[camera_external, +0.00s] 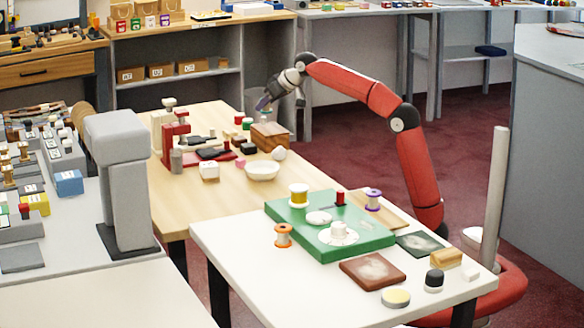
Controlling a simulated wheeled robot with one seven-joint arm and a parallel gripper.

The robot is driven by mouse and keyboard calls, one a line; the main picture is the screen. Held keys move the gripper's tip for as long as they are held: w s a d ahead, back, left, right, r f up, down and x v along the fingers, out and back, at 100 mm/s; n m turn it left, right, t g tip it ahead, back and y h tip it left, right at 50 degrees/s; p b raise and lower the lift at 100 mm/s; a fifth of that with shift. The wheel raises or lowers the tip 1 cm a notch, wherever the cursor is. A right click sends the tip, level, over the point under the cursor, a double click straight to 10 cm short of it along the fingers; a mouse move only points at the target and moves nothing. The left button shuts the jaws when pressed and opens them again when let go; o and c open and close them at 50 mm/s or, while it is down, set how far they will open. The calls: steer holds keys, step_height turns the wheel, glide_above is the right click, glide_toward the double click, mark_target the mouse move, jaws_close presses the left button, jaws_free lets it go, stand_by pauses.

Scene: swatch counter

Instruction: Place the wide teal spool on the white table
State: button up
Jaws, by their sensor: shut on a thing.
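My gripper (264,103) is at the end of the red arm, beyond the far right edge of the wooden table. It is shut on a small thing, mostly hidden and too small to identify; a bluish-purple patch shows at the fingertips. I cannot make out a wide teal spool elsewhere in view. The white table (262,284) stands in the foreground, well away from my gripper.
On the white table are a green board (375,240), yellow (299,196), orange (283,236) and purple (373,200) spools, and a brown block (372,271). Its front left is clear. The wooden table (222,225) holds a white bowl (262,171) and a wooden box (270,136).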

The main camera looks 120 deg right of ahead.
steer(key=s+d+f+m+g+p, duration=0.1)
steer(key=s+d+f, duration=0.15)
steer(key=s, duration=0.25)
steer(key=s+d+f+m+g+h, duration=0.1)
steer(key=s+d+f+m, duration=0.15)
steer(key=s, duration=0.35)
steer(key=s+d+f+m+g+p, duration=0.1)
steer(key=s+d+f, duration=0.1)
steer(key=s+f, duration=0.25)
steer(key=s+a+f+p, duration=0.1)
steer(key=s+a+f, duration=0.1)
steer(key=s+f, duration=1.15)
step_height(320, 180, up, 26)
steer(key=s, duration=0.1)
steer(key=w+n+t, duration=0.2)
steer(key=w+n, duration=0.1)
steer(key=w, duration=1.2)
steer(key=n+t+y+b, duration=0.2)
steer(key=n+t+y, duration=0.25)
steer(key=n, duration=0.45)
glide_above(227, 170)
step_height(227, 170, down, 4)
steer(key=shift+m+y, duration=0.25)
step_height(227, 170, down, 9)
steer(key=shift+f+b, duration=0.1)
steer(key=shift+b, duration=0.5)
